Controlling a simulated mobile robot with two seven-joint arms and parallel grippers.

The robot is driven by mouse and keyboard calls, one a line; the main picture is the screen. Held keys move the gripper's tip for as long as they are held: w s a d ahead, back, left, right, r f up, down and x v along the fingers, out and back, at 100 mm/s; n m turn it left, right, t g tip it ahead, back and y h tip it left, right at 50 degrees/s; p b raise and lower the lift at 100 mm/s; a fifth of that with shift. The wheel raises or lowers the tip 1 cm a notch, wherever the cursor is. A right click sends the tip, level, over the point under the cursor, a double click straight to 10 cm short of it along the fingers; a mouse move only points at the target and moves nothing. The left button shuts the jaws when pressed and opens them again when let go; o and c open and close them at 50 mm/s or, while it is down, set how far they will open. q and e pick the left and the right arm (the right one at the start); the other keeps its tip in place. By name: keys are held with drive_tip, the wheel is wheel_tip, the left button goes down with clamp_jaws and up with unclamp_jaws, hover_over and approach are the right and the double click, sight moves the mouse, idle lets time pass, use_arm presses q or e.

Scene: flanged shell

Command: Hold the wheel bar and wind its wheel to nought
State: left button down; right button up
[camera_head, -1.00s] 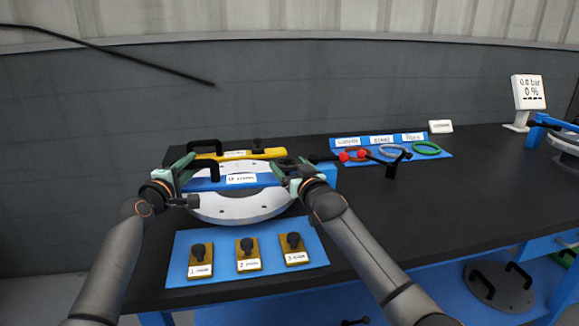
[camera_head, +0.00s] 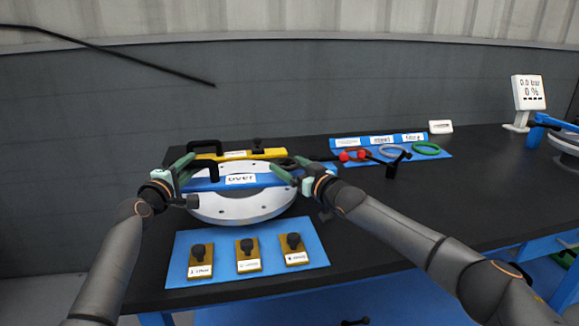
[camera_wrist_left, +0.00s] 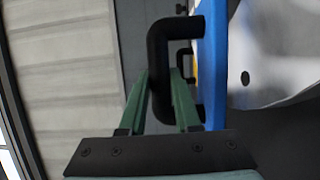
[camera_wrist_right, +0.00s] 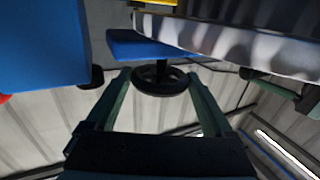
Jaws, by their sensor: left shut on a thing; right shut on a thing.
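The blue wheel bar (camera_head: 205,185) lies across a white flanged disc (camera_head: 240,208) on the black bench. Its label (camera_head: 240,179) reads "OVER". My left gripper (camera_head: 184,166) is shut on the black handle (camera_wrist_left: 158,60) at the bar's left end; the handle stands between its green fingers in the left wrist view. My right gripper (camera_head: 286,168) is at the bar's right end, shut on the small black wheel (camera_wrist_right: 160,82). The wheel shows between the fingers in the right wrist view, and its hub joins the bar. The fingers partly hide the wheel in the head view.
A yellow bar (camera_head: 230,155) with a handle lies behind. A blue mat (camera_head: 220,275) with three knobbed blocks is in front. Rods with red knobs (camera_head: 361,155) and a board of rings (camera_head: 445,154) are to the right. A display (camera_head: 529,92) reads 0.0 bar, 0 %.

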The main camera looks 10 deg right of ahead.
drive_tip(key=shift+a, duration=0.15)
drive_tip(key=o, duration=1.1)
drive_tip(key=shift+c, duration=0.2)
drive_tip(key=shift+o, duration=0.2)
drive_tip(key=shift+s+d, duration=0.1)
drive_tip(key=shift+d, duration=0.15)
drive_tip(key=shift+s+d+f, duration=0.15)
drive_tip(key=shift+s+f, duration=0.1)
drive_tip(key=shift+s, duration=0.25)
drive_tip(key=v, duration=1)
drive_tip(key=shift+s+d+r, duration=0.2)
drive_tip(key=shift+s+r, duration=0.05)
drive_tip(key=shift+s, duration=0.05)
